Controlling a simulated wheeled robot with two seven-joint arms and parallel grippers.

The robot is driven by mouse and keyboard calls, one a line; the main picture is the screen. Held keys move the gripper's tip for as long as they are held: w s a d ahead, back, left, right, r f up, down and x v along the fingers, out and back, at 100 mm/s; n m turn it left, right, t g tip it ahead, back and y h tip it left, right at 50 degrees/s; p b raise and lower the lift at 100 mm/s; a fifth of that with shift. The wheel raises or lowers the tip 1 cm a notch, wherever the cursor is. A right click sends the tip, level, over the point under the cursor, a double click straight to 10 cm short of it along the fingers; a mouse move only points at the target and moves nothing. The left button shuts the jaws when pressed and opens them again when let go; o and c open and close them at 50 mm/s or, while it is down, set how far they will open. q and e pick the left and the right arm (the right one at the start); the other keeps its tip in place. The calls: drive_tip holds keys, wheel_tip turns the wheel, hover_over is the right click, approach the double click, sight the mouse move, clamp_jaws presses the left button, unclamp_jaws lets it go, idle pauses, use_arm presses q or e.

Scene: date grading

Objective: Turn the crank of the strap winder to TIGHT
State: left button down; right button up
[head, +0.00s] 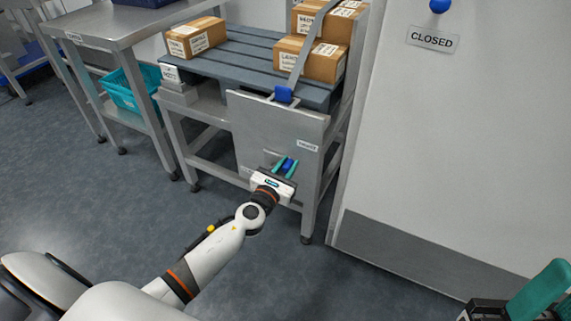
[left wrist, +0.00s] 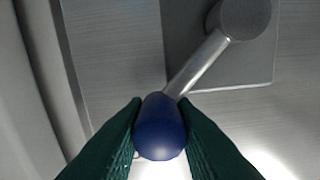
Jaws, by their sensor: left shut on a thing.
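The strap winder's grey panel (head: 265,118) is on the front of a metal stand, and a small label (head: 307,146) on it is too small to read. My left gripper (head: 284,167) is in front of this panel, its teal fingers closed around a blue knob. In the left wrist view the blue crank knob (left wrist: 160,127) sits between both fingers. The crank arm (left wrist: 203,63) runs up and right from it to a round grey hub (left wrist: 241,17). My right gripper (head: 540,291) shows only partly at the lower right corner, away from the winder.
A grey strap (head: 311,47) with a blue buckle (head: 283,95) runs over cardboard boxes (head: 326,63) on the stand's slatted top. A white door (head: 450,130) with a CLOSED sign (head: 432,39) stands right. A table (head: 110,25) with a teal crate (head: 121,93) below stands left.

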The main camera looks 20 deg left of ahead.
use_arm(q)
drive_tip(key=shift+s+d+f, duration=0.2)
drive_tip(key=shift+d+f, duration=0.15)
drive_tip(key=shift+f, duration=0.25)
drive_tip(key=c, duration=1.2)
unclamp_jaws()
drive_tip(key=shift+w, duration=0.1)
drive_tip(key=shift+a, duration=0.1)
drive_tip(key=shift+r, duration=0.1)
drive_tip(key=s, duration=1.2)
drive_tip(key=shift+a, duration=0.25)
